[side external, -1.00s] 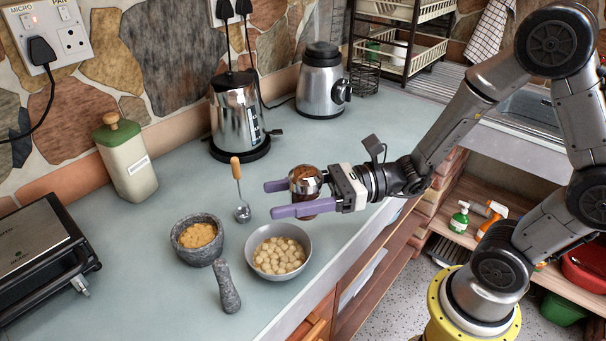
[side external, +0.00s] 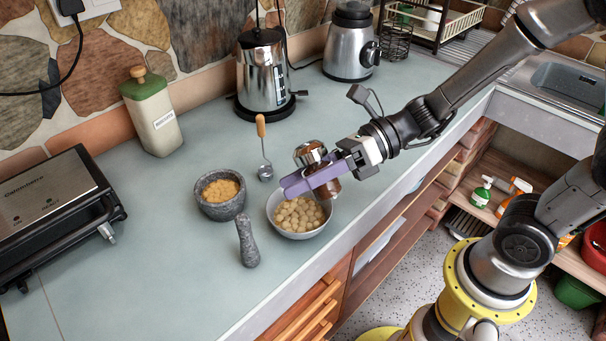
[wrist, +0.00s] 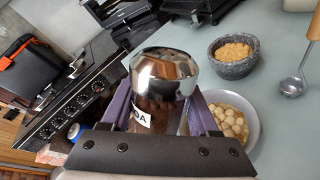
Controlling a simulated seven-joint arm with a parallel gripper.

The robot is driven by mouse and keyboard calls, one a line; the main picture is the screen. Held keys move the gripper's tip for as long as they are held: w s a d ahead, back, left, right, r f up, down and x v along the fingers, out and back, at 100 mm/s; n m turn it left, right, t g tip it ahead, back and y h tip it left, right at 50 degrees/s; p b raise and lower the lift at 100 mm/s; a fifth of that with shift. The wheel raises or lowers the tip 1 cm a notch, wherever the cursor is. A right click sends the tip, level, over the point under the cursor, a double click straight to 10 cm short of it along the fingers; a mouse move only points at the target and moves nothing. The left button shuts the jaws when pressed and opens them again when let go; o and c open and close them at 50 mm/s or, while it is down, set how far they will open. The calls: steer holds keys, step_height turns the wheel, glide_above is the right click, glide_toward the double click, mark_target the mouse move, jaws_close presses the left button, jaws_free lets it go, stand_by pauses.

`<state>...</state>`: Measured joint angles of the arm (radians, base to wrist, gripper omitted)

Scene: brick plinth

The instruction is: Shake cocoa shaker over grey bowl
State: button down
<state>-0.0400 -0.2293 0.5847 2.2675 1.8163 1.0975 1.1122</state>
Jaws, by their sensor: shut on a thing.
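The cocoa shaker (side external: 311,153) has a shiny domed metal top and a brown body. My gripper (side external: 303,177) is shut on it with purple fingers on either side. In the side view the shaker is tilted, its dome up and leaning left. In the wrist view the shaker (wrist: 163,75) shows part of a white label between the fingers. The grey bowl (side external: 290,234) holds pale round pieces. The shaker is above the bowl's back right side, apart from it. In the wrist view the bowl (wrist: 251,124) is partly hidden behind the right finger.
A wooden-handled ladle (side external: 263,148) is behind. A kettle (side external: 263,75), blender (side external: 351,45), green-lidded container (side external: 153,115) and grill (side external: 55,215) stand around.

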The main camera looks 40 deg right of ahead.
steer(key=f+m+g, duration=0.1)
steer(key=m+g, duration=0.1)
steer(key=s+m+g, duration=0.1)
steer(key=m+g, duration=0.1)
steer(key=f+m+g+h, duration=0.1)
steer(key=m+g, duration=0.1)
steer(key=m, duration=0.1)
steer(key=shift+s+f, duration=0.35)
steer(key=shift+s+m+g, duration=0.1)
steer(key=shift+m+g, duration=0.3)
steer(key=shift+g, duration=0.1)
steer(key=m+g, duration=0.3)
steer(key=shift+f+m, duration=0.15)
steer(key=shift+m, duration=0.15)
steer(key=shift+f, duration=1.5)
